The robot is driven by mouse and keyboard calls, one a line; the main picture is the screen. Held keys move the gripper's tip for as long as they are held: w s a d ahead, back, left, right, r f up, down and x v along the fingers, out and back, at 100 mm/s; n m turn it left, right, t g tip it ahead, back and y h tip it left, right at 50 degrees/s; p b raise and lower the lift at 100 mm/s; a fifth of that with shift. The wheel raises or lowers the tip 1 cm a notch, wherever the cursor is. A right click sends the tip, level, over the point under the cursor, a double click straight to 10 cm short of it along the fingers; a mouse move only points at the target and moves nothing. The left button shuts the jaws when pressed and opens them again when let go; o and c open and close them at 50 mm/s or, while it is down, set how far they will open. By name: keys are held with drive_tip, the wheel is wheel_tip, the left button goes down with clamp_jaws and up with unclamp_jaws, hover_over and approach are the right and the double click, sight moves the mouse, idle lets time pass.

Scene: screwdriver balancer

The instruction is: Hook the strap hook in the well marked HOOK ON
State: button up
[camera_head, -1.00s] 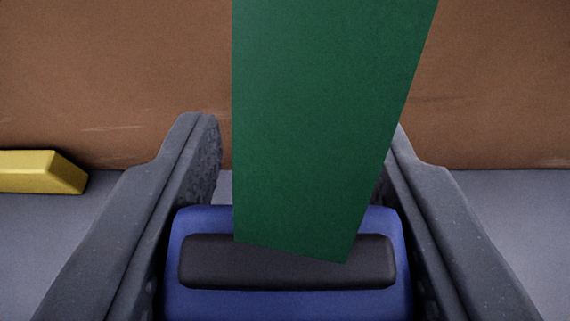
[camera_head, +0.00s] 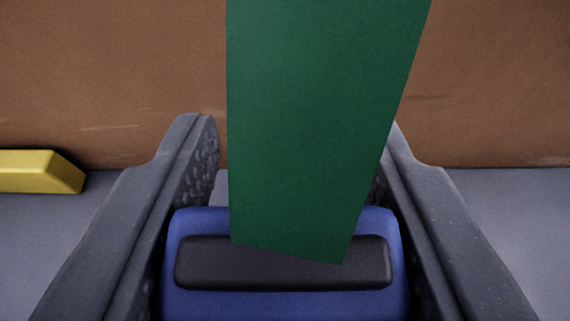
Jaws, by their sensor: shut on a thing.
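My gripper (camera_head: 290,165) has its two dark grey fingers on either side of a blue block with a black bar (camera_head: 200,265) across it, low in the view. It is shut on this blue block. A broad green strap (camera_head: 310,120) rises from the black bar and runs up out of the top of the view, leaning a little to the right. The strap covers the middle of the view and part of the gap between the fingertips. I see no hook shape and no well marked HOOK ON in this view.
A yellow block (camera_head: 40,172) lies at the left on the grey surface (camera_head: 500,205). A brown wall or panel (camera_head: 110,70) fills the background. The grey surface to the right of my gripper looks clear.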

drive_tip(key=shift+f, duration=0.4)
idle(0.3)
drive_tip(key=shift+w+p, duration=0.1)
drive_tip(key=shift+p, duration=0.2)
idle(0.3)
drive_tip(key=o, duration=1.2)
drive_tip(key=p+v, duration=0.3)
drive_tip(key=v, duration=1.1)
drive_tip(key=shift+f, duration=0.15)
